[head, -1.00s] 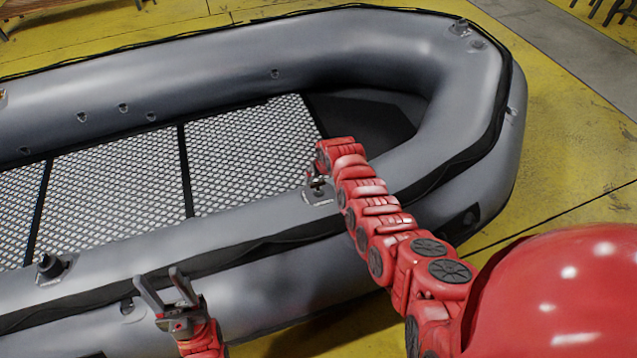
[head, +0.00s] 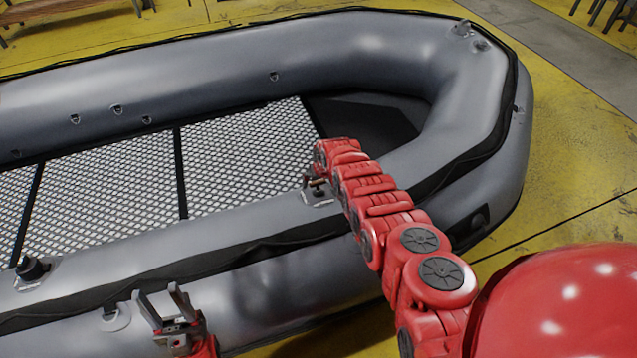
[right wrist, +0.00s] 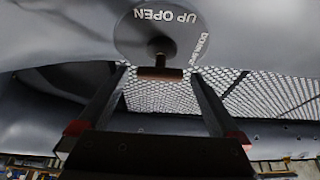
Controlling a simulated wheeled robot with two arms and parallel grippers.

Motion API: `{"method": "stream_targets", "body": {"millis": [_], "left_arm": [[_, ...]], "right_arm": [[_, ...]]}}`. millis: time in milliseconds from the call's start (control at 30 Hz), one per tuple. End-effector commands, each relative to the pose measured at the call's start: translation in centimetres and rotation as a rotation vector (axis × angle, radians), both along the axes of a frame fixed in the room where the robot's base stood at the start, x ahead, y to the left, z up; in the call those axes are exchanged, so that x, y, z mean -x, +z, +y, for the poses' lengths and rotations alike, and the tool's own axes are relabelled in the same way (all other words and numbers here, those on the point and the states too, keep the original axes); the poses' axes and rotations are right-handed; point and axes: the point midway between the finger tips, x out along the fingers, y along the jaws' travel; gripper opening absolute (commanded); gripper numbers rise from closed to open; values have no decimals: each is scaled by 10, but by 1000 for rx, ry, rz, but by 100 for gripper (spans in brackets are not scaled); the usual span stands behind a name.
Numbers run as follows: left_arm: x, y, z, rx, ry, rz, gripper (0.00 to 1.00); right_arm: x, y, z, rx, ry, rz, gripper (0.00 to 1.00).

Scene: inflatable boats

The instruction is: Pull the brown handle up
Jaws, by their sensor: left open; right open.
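The brown handle (right wrist: 160,73) is a short bar on a dark stem. It stands out from a round grey plate (right wrist: 133,40) lettered "UP OPEN" on the boat's tube. In the right wrist view, my right gripper (right wrist: 159,76) is open, with a finger on either side of the handle and gaps visible. I cannot tell whether the fingertips reach its depth. In the head view, the plate (head: 318,198) is on the near tube, and my right arm largely hides that gripper. My left gripper (head: 158,295) is open and empty in front of the near tube.
The grey inflatable boat (head: 270,235) fills most of the head view, with a mesh floor (head: 240,155) inside. A black valve (head: 31,268) stands on the near tube at left. Yellow floor (head: 570,130) is clear to the right.

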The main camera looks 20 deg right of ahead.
Motion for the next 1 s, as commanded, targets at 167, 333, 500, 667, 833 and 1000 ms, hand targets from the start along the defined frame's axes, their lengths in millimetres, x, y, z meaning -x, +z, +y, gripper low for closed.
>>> {"method": "stream_targets", "body": {"millis": [167,333,500,667,833,1000], "left_arm": [[0,1,0,0,0,0,50],[0,0,0,0,0,0,50],[0,0,0,0,0,0,50],[0,0,0,0,0,0,50],[0,1,0,0,0,0,50],[0,12,0,0,0,0,50]], "right_arm": [[0,0,0,0,0,0,87],[0,0,0,0,0,0,57],[0,0,0,0,0,0,26],[0,0,0,0,0,0,0],[0,1,0,0,0,0,0],[-3,19,0,0,1,-1,0]]}}
